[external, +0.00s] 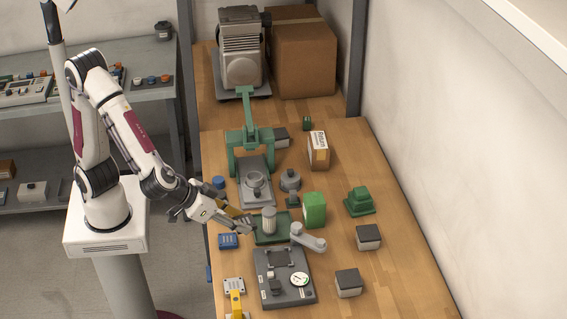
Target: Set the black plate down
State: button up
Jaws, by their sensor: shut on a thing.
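My gripper (247,224) is low over the left part of the workbench, beside the left edge of a green tray (270,238). It is shut on the black plate, which is too small and too much covered by the fingers to make out clearly. I cannot tell whether the plate touches the surface below. A pale ribbed cylinder (269,220) stands on the green tray, just right of the fingertips. A grey base with a round gauge (285,285) lies in front of the tray.
A blue block (229,241) lies just below my gripper. A green block (314,210) and a grey crank-shaped part (308,238) are to the right. A green press (250,140) stands behind. The bench's right side has free room around several small blocks.

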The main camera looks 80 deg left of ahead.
jog(key=w+a+n+y, duration=0.1)
jog(key=w+a, duration=0.4)
jog(key=w, duration=0.6)
jog(key=w+a, duration=0.4)
jog(key=w, duration=0.8)
jog(key=w+a+n, duration=0.1)
jog(key=w+a, duration=0.7)
jog(key=a, duration=0.3)
jog(key=w+a, duration=0.8)
jog(key=a, duration=0.3)
jog(key=shift+g+y, duration=0.3)
jog(key=shift+s+d+f, duration=0.15)
jog(key=shift+f, duration=1.1)
jog(key=shift+s+d+f, duration=0.15)
jog(key=shift+f, duration=1.1)
jog(key=shift+f, duration=3.15)
jog(key=shift+f, duration=0.1)
jog(key=shift+f, duration=1.75)
